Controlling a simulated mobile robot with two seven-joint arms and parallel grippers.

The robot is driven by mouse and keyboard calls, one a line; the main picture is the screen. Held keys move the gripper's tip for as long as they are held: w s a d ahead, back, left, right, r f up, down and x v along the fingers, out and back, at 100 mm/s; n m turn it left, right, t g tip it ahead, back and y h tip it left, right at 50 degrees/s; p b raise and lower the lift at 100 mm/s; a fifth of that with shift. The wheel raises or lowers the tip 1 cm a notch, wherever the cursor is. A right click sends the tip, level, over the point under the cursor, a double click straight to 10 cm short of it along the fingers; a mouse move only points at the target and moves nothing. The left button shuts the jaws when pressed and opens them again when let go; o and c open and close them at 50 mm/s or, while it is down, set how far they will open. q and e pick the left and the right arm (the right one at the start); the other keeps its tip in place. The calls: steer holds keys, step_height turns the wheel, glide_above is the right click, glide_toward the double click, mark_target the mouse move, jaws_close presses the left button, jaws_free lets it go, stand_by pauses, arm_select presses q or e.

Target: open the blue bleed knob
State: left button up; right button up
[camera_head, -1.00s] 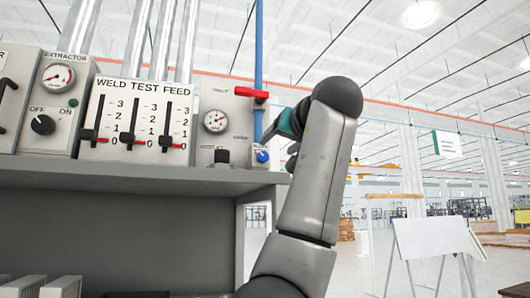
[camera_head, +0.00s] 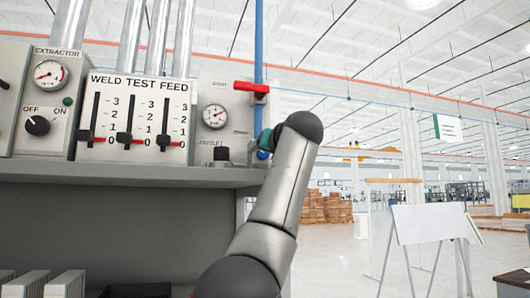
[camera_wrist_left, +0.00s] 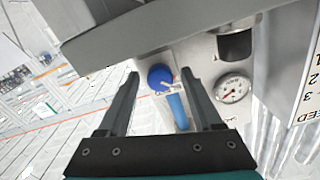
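The blue bleed knob (camera_head: 263,154) sits at the lower right corner of the grey panel, beside the blue pipe, and is partly covered by my arm in the head view. In the left wrist view the round blue knob (camera_wrist_left: 160,76) lies between the fingertips, with a gap to each finger. My left gripper (camera_wrist_left: 160,74) is open, its fingers on either side of the knob. I cannot tell how deep the fingers reach around it. In the head view the left gripper (camera_head: 264,142) is mostly hidden behind my arm. My right gripper is not in view.
A red lever (camera_head: 251,87) crosses the blue pipe (camera_head: 259,40) above the knob. A pressure gauge (camera_head: 215,116) and a black knob (camera_head: 221,154) are to the left. A shelf edge (camera_head: 120,174) runs below the panel. Free floor and a whiteboard (camera_head: 430,222) are at right.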

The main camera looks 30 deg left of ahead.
arm_select(q)
jaws_close()
stand_by(0.3)
steer(key=shift+m, duration=0.4)
steer(key=m+p, duration=0.1)
steer(key=m, duration=0.2)
steer(key=shift+m, duration=0.4)
steer(key=m+p, duration=0.1)
steer(key=m, duration=0.3)
steer(key=m+p, duration=0.1)
steer(key=m, duration=0.4)
steer(key=shift+d, duration=0.1)
steer(key=shift+f+m+p, duration=0.1)
steer(key=shift+m+p, duration=0.65)
steer(key=shift+m, duration=1.45)
